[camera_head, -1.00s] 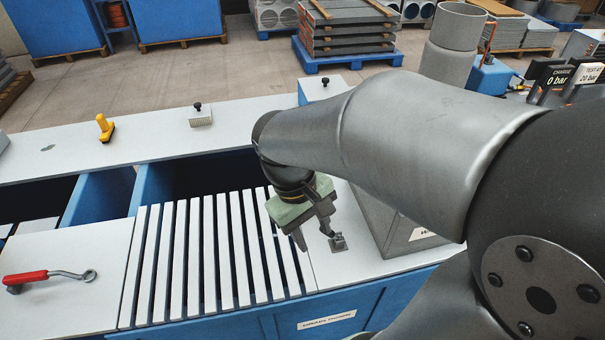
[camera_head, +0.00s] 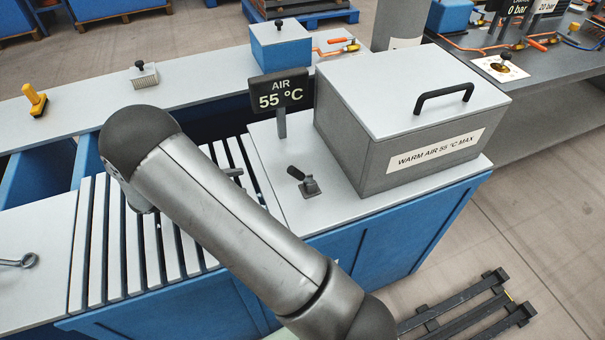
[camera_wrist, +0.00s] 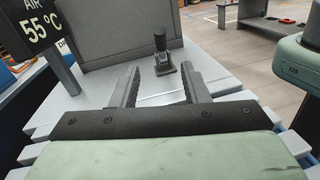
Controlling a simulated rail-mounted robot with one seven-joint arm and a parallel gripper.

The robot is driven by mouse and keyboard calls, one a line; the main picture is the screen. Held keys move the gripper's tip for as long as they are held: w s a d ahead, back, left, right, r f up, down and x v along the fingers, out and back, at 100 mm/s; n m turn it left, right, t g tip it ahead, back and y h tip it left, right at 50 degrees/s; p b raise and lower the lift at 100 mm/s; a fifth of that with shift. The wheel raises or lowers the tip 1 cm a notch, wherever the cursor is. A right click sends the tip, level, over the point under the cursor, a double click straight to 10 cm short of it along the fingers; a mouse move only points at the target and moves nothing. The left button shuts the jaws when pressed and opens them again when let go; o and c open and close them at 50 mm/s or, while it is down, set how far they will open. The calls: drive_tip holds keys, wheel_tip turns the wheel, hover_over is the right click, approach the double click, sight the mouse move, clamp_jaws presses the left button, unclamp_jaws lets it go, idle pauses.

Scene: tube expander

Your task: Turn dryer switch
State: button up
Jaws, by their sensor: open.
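The dryer switch (camera_head: 310,186) is a small grey base with a dark lever, on the white top in front of the grey warm-air box (camera_head: 400,110). Its lever leans up and to the left in the head view. In the wrist view the switch (camera_wrist: 161,48) stands just beyond my fingertips, its black-tipped lever pointing up. My gripper (camera_wrist: 158,76) is open and empty, pointing toward the switch, with no visible contact. In the head view my arm hides most of the gripper. A black display (camera_head: 281,91) reads "AIR 55 °C".
The slatted rack (camera_head: 150,250) lies left of the switch, under my arm. The box carries a black handle (camera_head: 445,97) and a label, "WARM AIR 55 °C MAX". A blue box (camera_head: 280,48) and brushes stand along the back shelf. The white top around the switch is clear.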

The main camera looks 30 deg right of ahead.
sight(300, 172)
drive_tip(key=p+x, duration=0.3)
drive_tip(key=x, duration=1.4)
drive_tip(key=shift+a, duration=0.1)
clamp_jaws()
